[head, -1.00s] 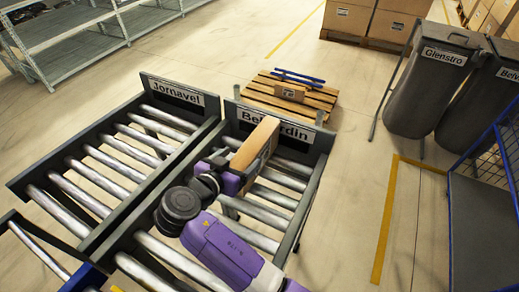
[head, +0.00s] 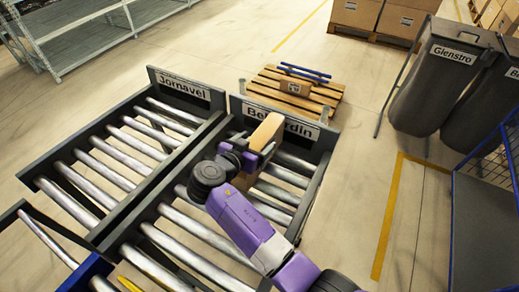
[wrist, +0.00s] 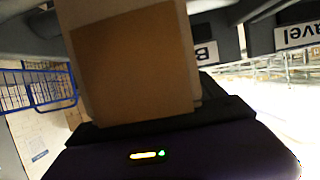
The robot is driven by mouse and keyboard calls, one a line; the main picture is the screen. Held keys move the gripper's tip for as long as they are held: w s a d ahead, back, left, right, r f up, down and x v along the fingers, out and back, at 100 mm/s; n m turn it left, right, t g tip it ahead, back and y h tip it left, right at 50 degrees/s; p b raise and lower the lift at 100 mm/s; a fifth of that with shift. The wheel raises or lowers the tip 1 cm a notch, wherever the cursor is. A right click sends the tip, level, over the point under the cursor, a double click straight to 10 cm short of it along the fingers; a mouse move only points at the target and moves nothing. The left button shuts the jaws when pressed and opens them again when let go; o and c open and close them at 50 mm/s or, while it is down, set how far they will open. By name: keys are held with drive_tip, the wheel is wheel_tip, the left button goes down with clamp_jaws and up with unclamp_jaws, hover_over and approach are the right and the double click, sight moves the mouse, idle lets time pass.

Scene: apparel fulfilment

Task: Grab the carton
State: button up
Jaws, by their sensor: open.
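A brown carton (head: 265,132) stands at the far end of the right-hand roller lane, just before the sign plate, whose lettering is partly hidden. My gripper (head: 250,160) is at the carton's near side, and the arm covers the carton's lower part. In the wrist view the carton (wrist: 135,65) rises large right in front of the dark jaws (wrist: 160,122). The jaws are open. I cannot tell whether they touch the carton.
The Jornavel lane (head: 120,150) beside it is empty. Behind the lanes stands a wooden pallet (head: 320,100) with a small box (head: 294,88). Grey bins (head: 430,90) and a blue cage cart (head: 490,190) stand right. The floor between is clear.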

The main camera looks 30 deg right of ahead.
drive_tip(key=shift+c, duration=0.5)
clamp_jaws()
drive_tip(key=shift+r, duration=0.2)
